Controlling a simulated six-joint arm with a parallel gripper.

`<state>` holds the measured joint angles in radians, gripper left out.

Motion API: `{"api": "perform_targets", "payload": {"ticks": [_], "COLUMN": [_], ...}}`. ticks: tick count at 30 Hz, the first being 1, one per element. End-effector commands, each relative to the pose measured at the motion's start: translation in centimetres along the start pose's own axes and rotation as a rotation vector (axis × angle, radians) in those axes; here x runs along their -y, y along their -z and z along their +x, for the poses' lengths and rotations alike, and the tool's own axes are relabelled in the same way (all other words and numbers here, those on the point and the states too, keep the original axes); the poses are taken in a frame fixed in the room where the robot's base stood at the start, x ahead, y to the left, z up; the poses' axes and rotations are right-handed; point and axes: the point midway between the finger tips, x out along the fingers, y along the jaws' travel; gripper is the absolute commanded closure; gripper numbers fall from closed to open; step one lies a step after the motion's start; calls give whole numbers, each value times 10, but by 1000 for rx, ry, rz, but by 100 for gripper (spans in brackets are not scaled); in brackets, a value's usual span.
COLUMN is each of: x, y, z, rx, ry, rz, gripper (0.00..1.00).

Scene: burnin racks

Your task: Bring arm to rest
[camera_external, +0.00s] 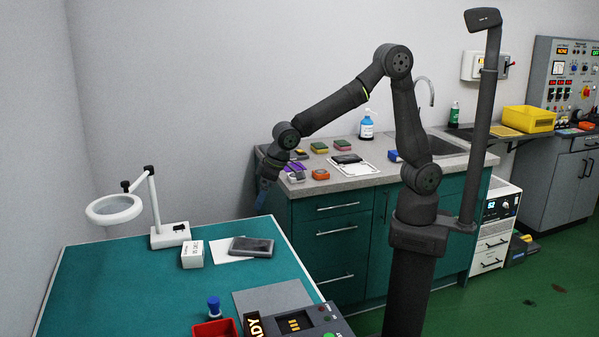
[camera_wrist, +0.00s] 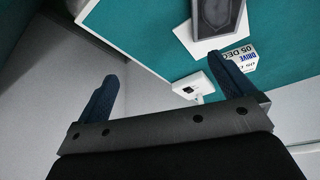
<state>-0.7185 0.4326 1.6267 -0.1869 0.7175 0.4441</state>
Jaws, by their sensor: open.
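My gripper shows in the external view (camera_external: 266,186), at the end of my bent arm. It hangs above the gap between the teal table (camera_external: 85,290) and the cabinet counter, pointing down. In the wrist view its two blue fingers stand wide apart (camera_wrist: 160,88). Nothing is between them. Beyond the fingers, the wrist view shows the table's edge, a dark tablet-like device (camera_wrist: 217,14) on a white sheet (camera_wrist: 197,45), and a small white box with print (camera_wrist: 243,58). My gripper touches none of these.
On the table stand a ring magnifier lamp (camera_external: 114,209), a red bin (camera_external: 216,328) and a dark tester unit (camera_external: 295,322). The table's left part is clear.

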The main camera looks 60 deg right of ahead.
Motion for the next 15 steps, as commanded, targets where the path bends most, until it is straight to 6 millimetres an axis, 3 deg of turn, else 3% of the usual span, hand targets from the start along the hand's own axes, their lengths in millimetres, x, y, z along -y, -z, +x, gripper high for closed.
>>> {"api": "perform_targets", "payload": {"ticks": [2,15], "x": [-15,-104], "y": [2,-2], "z": [-10,-9], "rx": [-2,1], "ry": [0,-105], "rz": [5,255], "gripper": [1,1]}}
